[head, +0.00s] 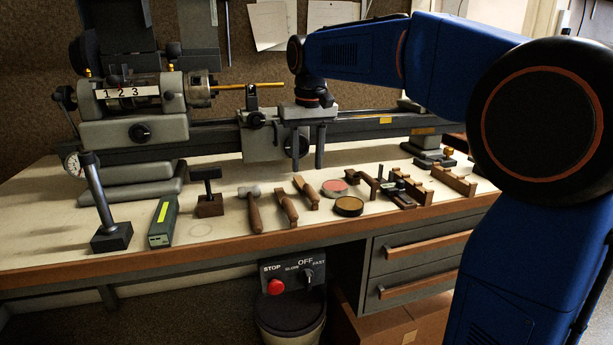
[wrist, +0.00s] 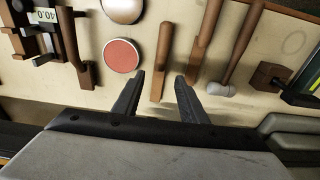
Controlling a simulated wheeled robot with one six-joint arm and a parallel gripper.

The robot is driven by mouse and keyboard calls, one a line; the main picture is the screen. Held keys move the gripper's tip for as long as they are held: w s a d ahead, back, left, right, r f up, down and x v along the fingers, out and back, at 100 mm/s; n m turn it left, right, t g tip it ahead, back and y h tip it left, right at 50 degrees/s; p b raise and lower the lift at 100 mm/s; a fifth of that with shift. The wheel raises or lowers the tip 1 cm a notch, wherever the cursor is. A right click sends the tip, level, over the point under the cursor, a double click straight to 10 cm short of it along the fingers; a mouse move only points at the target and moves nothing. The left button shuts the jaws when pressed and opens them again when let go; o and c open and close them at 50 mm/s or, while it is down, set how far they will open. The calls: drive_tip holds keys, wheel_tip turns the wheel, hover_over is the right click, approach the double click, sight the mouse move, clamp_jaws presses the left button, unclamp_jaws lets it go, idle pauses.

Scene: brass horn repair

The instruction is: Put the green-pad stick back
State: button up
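Several wooden sticks lie on the bench, and I cannot make out a green pad on any of them. One stick (head: 306,192) lies below my gripper (head: 308,155); it also shows in the wrist view (wrist: 162,60), its near end between and beyond the fingertips. A second stick (head: 287,207) lies just left of it, also in the wrist view (wrist: 203,35). A third wooden piece (head: 363,180) lies to the right, near a notched wooden rack (head: 455,180). My gripper is open and empty, fingers pointing down above the bench; it also shows in the wrist view (wrist: 160,95).
A hammer (head: 252,208), a red disc tin (head: 334,188) and a brown round tin (head: 348,206) lie close by. The lathe (head: 150,105) runs along the back. The front bench strip is mostly clear.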

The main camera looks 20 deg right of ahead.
sight(308, 185)
drive_tip(key=shift+s+r, duration=0.15)
drive_tip(key=shift+r, duration=1.1)
drive_tip(key=shift+s+r, duration=0.1)
drive_tip(key=shift+r, duration=1.15)
drive_tip(key=s+d+f+t, duration=0.1)
drive_tip(key=s+d+f, duration=0.2)
drive_tip(key=s+f, duration=0.9)
drive_tip(key=s+d+f+t, duration=0.2)
drive_tip(key=s+d+f, duration=0.2)
drive_tip(key=s+f, duration=0.8)
drive_tip(key=s, duration=0.7)
drive_tip(key=shift+s+f+t, duration=0.3)
drive_tip(key=shift+s+f, duration=0.1)
